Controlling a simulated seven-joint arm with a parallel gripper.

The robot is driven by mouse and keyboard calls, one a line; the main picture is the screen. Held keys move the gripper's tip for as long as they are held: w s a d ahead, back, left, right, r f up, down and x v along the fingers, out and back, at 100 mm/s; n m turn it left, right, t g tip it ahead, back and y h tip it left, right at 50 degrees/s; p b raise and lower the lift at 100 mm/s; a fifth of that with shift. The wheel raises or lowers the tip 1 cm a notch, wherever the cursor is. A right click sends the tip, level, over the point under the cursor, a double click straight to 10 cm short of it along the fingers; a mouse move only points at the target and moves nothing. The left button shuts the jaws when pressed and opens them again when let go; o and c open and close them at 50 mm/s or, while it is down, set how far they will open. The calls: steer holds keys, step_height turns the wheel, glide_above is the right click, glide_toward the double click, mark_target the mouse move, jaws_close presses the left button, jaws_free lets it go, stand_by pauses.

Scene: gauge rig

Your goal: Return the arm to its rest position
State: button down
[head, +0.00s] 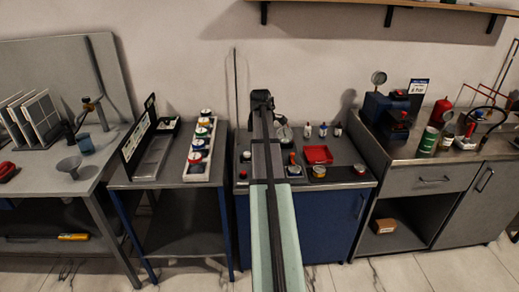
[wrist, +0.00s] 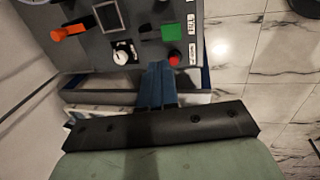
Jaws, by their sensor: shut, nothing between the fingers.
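My arm reaches away from the camera in the head view, over the blue cabinet. Its far end (head: 262,98) is dark and stands near the back wall; the fingers themselves cannot be made out there. In the wrist view my gripper (wrist: 158,72) shows as blue fingers closed together in front of a black crossbar, with nothing held. The fingers point toward a grey control panel (wrist: 150,20); whether they touch its edge cannot be told.
The panel has an orange lever (wrist: 70,31), a white knob (wrist: 122,55), a green switch (wrist: 175,32) and a red button (wrist: 174,59). A red tray (head: 317,154) and small bottles stand on the blue cabinet (head: 330,220).

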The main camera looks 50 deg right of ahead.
steer(key=shift+r, duration=0.6)
stand_by(0.3)
